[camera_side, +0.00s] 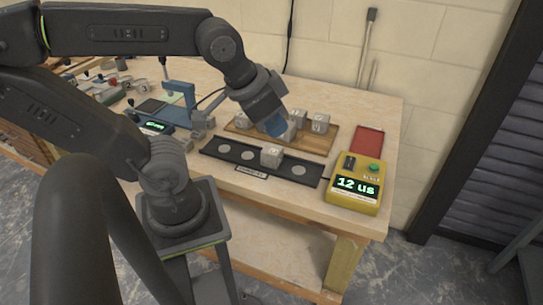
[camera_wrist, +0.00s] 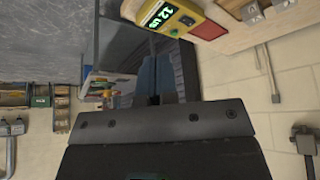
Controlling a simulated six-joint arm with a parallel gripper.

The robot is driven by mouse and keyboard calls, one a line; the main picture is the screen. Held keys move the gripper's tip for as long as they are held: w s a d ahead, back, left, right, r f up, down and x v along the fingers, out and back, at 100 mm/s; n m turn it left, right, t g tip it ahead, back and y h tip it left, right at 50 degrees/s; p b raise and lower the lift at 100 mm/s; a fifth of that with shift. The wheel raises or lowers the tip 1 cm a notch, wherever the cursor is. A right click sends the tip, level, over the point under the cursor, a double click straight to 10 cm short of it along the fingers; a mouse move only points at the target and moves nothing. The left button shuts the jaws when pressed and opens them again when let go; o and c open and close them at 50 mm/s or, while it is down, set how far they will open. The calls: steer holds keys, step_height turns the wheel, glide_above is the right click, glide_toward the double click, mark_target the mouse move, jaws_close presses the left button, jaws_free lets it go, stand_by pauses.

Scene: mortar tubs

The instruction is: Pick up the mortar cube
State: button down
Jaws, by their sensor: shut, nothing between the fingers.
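Several grey mortar cubes with dark marks stand on a wooden tray (camera_side: 322,143) at the back of the bench, among them one at its right end (camera_side: 319,123) and one at its left end (camera_side: 242,120). Another grey cube (camera_side: 271,156) sits on a black strip (camera_side: 215,153) with round pale spots, in front of the tray. My gripper (camera_side: 276,130) has blue fingers and is over the tray, in front of some cubes and partly hiding them. It is shut and empty. In the wrist view my gripper (camera_wrist: 155,80) shows at the middle, with nothing visible in it.
A yellow meter (camera_side: 357,186) reading 12 us stands at the right front, also at the top of the wrist view (camera_wrist: 170,17). A red plate (camera_side: 368,141) lies behind it. A blue stand (camera_side: 181,97) and a device with a green display (camera_side: 152,126) are left.

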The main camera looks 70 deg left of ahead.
stand_by(0.3)
steer(key=shift+c, duration=1.6)
jaws_free()
steer(key=n+g+y, duration=0.2)
steer(key=n+g, duration=0.1)
steer(key=n, duration=0.6)
glide_toward(272, 149)
steer(key=shift+g, duration=0.3)
steer(key=x, duration=0.3)
steer(key=w+x, duration=0.1)
steer(key=x, duration=0.1)
steer(key=shift+d+f, duration=0.15)
steer(key=shift+d, duration=0.15)
steer(key=shift+s+a+x, duration=0.1)
steer(key=shift+a+x, duration=0.05)
steer(key=shift+x, duration=1.5)
steer(key=shift+s+a+x, duration=0.1)
steer(key=shift+s+x, duration=0.05)
steer(key=shift+x, duration=1.55)
